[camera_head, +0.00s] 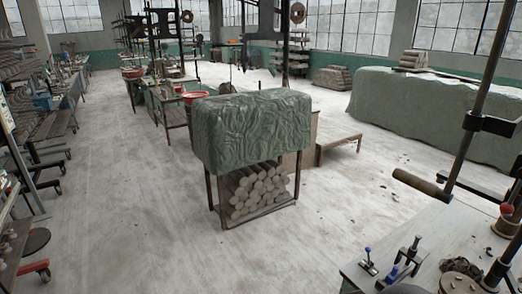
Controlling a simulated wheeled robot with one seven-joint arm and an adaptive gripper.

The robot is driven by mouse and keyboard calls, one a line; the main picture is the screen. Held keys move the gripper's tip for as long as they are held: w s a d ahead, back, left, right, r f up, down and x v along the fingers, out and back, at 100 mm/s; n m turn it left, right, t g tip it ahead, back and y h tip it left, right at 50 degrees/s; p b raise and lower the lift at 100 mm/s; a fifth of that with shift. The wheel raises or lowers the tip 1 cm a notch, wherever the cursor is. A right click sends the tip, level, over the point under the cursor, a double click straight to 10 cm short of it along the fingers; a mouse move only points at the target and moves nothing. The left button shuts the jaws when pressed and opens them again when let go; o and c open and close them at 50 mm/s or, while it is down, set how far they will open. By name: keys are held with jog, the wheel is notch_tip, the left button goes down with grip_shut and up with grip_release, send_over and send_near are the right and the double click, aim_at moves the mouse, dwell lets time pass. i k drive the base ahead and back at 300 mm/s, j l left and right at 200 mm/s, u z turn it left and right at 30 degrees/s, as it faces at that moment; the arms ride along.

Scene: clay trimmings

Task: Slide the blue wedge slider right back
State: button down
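A pale workbench (438,236) fills the lower right corner. Near its left end stands a small dark fitting with a blue knob (368,251). Just right of it is a dark clamp-like fitting (413,248) with a blue part (391,275) low at its left. These are the blue pieces on the bench, and I cannot tell which is the wedge slider or how far along it stands. The bottom edge of the picture cuts off the front of the bench. My gripper is not in view.
A dark post with a wooden handle (416,185) and a red knob (507,209) rise by the bench at right. A green-covered stand (252,130) holding clay rolls (260,190) stands mid-floor. The pale floor (130,200) is open at left, beside shelving.

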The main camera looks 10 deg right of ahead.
aim_at(396, 272)
jog(key=z, duration=1.2)
